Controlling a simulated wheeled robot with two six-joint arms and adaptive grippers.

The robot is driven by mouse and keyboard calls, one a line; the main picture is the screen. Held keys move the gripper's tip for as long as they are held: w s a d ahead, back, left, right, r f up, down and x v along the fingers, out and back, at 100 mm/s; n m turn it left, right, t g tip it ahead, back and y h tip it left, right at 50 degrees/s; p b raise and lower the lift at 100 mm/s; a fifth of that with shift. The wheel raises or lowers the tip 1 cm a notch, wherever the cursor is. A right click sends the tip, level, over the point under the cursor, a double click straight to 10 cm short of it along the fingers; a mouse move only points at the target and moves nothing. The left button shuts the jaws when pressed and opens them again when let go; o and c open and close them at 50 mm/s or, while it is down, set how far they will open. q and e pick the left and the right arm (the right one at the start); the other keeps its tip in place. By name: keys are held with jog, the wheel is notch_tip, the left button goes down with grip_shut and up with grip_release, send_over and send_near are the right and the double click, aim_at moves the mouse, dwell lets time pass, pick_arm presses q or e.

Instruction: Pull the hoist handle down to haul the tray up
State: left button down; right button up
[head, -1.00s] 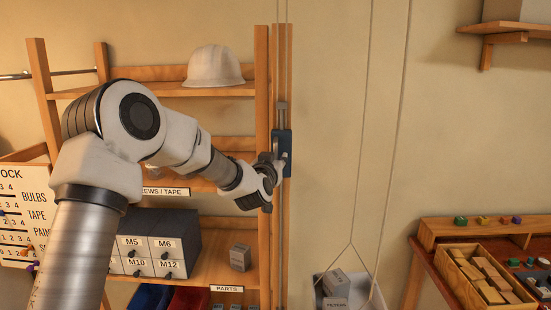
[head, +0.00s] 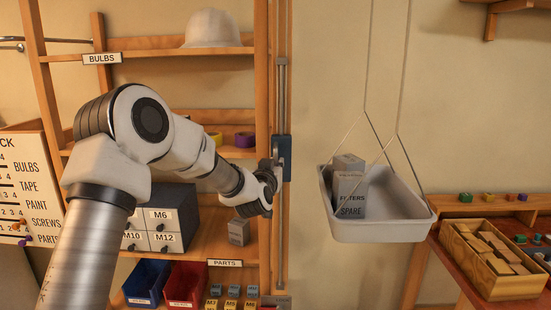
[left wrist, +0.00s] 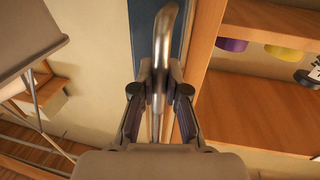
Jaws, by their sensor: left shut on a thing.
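The hoist handle (left wrist: 164,35), a curved metal bar, sits on a blue carriage (head: 283,165) that rides a vertical rail on the wooden post. My left gripper (head: 274,178) is shut on the handle; in the left wrist view its fingers (left wrist: 160,80) close on both sides of the bar. The pale tray (head: 382,231) hangs from cords to the right of the post, with its rim slightly above the workbench's level in the head view. It carries grey boxes (head: 349,190), marked FILTERS and SPARE. My right gripper is not in view.
A shelf unit (head: 225,146) stands behind my left arm with a white helmet (head: 212,28), drawers, and blue and red bins below. A workbench (head: 460,215) with a wooden box of blocks (head: 489,261) stands right of the tray. The wall between post and tray is clear.

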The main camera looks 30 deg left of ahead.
pick_arm(q)
notch_tip(320, 180, down, 41)
jog(key=b, duration=2.5)
jog(key=shift+s, duration=0.1)
jog(key=c, duration=1.2)
grip_release()
jog(key=shift+r, duration=0.1)
jog(key=v, duration=1.2)
